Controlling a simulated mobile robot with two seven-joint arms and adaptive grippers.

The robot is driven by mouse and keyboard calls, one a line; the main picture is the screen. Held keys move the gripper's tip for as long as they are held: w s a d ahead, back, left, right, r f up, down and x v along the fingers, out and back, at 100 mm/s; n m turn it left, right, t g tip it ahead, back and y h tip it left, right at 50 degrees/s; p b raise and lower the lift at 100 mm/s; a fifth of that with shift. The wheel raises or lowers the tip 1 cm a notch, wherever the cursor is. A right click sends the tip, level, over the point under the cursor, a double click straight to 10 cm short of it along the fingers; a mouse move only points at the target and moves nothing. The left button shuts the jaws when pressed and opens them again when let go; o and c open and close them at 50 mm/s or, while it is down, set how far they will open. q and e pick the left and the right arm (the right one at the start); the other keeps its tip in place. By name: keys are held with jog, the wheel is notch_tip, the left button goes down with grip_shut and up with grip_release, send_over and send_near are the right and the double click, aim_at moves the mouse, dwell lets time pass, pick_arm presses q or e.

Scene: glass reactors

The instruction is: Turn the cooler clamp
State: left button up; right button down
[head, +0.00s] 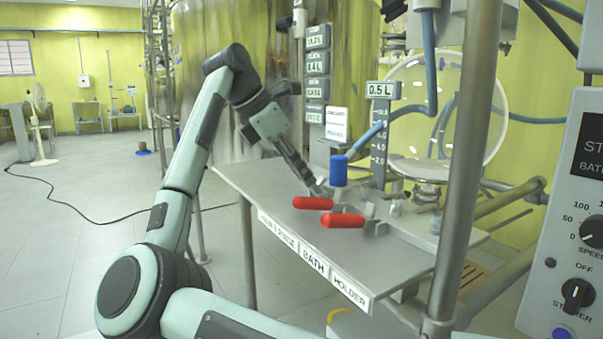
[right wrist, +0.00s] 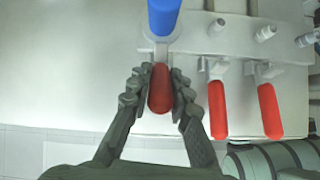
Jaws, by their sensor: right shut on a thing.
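Three red-handled clamps sit on the grey shelf (head: 250,180). In the right wrist view, one red handle (right wrist: 160,90) lies between the fingers of my right gripper (right wrist: 160,92), which is shut on it. This clamp is beside the blue cylinder (right wrist: 164,15). The other two, a middle handle (right wrist: 217,110) and an outer handle (right wrist: 269,110), lie to the right, free. In the head view, my right gripper (head: 315,188) reaches down by the blue cylinder (head: 339,171) and hides the held handle. Two red handles (head: 313,203) (head: 343,221) show in front. My left gripper is out of view.
Labels run along the shelf's front edge (head: 315,262); the first is hard to read. A metal post (head: 465,170) stands at the right front, with a control panel (head: 575,220) beyond. A blue hose (head: 372,137) runs to the cylinder. The shelf's left part is bare.

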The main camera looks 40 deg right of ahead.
dwell(0.3)
jog(key=c, duration=1.4)
grip_release()
jog(key=shift+r, duration=0.1)
jog(key=v, duration=0.7)
jog(key=shift+r, duration=0.2)
jog(key=shift+a, duration=0.1)
